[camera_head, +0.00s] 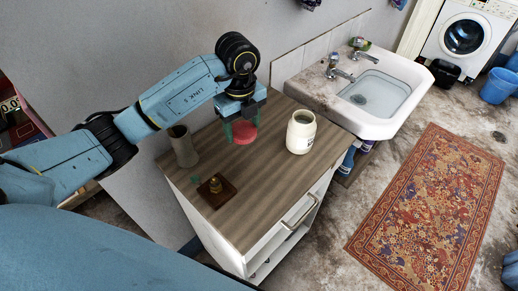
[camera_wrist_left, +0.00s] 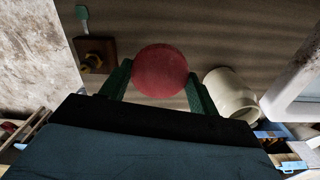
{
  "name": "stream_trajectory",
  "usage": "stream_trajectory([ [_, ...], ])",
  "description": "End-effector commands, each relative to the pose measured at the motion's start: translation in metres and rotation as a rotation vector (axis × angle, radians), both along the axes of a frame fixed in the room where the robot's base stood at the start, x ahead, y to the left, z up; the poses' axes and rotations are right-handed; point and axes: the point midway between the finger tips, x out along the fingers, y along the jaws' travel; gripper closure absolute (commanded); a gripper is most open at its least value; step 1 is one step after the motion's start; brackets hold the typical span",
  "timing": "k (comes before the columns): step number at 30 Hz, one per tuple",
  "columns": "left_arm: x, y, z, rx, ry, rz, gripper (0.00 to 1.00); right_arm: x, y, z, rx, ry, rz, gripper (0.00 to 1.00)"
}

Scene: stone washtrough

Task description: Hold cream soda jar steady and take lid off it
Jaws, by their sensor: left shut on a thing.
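The cream soda jar (camera_head: 299,137) stands upright on the wood-topped cabinet, with its mouth open and no lid on it. It also shows at the right of the left wrist view (camera_wrist_left: 232,98). The round red lid (camera_head: 245,133) is to the left of the jar, apart from it. My left gripper (camera_head: 240,130) points down and is shut on the lid, which sits between its green fingers in the left wrist view (camera_wrist_left: 160,72). How high the lid is above the cabinet top is hard to tell. My right gripper is not in view.
The cabinet top (camera_head: 250,190) has a grey-brown vase (camera_head: 183,146) at its back left and a brown square block with a brass piece (camera_head: 216,190) at its front left. A white sink (camera_head: 385,92) adjoins on the right. The front middle of the top is clear.

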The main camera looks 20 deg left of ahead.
Motion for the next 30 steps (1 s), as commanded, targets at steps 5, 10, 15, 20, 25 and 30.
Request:
stream_trajectory([
  [5, -0.001, 0.001, -0.017, 0.0, 0.007, 0.077, 0.66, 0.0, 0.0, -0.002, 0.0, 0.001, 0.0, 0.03],
  [10, -0.001, 0.001, -0.05, 0.001, 0.006, 0.079, 0.66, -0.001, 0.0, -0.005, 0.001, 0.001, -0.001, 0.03],
  [15, -0.001, 0.001, -0.066, 0.0, 0.003, 0.077, 0.66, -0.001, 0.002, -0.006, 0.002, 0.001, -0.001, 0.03],
  [20, -0.002, 0.001, -0.082, 0.0, 0.005, 0.076, 0.66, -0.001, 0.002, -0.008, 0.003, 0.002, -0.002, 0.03],
  [25, -0.001, 0.001, -0.104, 0.001, 0.005, 0.075, 0.66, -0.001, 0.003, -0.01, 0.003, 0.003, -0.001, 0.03],
  [30, -0.001, 0.001, -0.104, 0.001, 0.002, 0.075, 0.66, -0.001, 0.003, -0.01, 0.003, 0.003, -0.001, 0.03],
])
